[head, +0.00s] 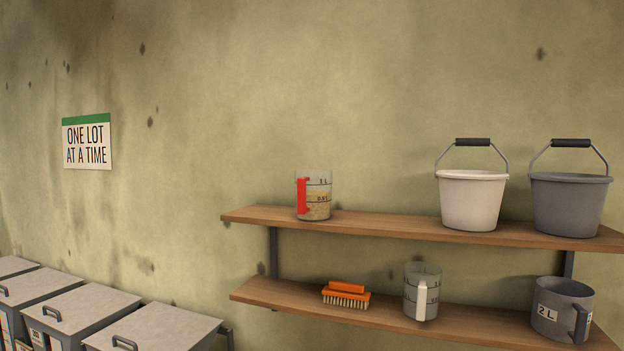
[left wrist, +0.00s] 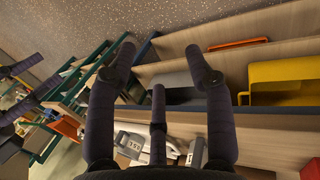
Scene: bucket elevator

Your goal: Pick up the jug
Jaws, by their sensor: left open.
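A clear jug (head: 314,196) with a red handle on its left side stands upright on the upper shelf, part full of a tan, grainy material. A second clear jug (head: 422,291) with a white handle stands on the lower shelf and looks empty. A grey jug (head: 556,306) marked "2 L" stands at the right of the lower shelf. My left gripper (left wrist: 161,46) shows only in the left wrist view. Its dark fingers are spread apart with nothing between them, and no jug shows there.
The upper wooden shelf (head: 385,222) also holds a white bucket (head: 472,199) and a grey bucket (head: 569,203). An orange brush (head: 346,296) lies on the lower shelf (head: 290,295). Lidded grey bins (head: 153,328) stand at lower left. The left wrist view shows a yellow bin (left wrist: 285,73).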

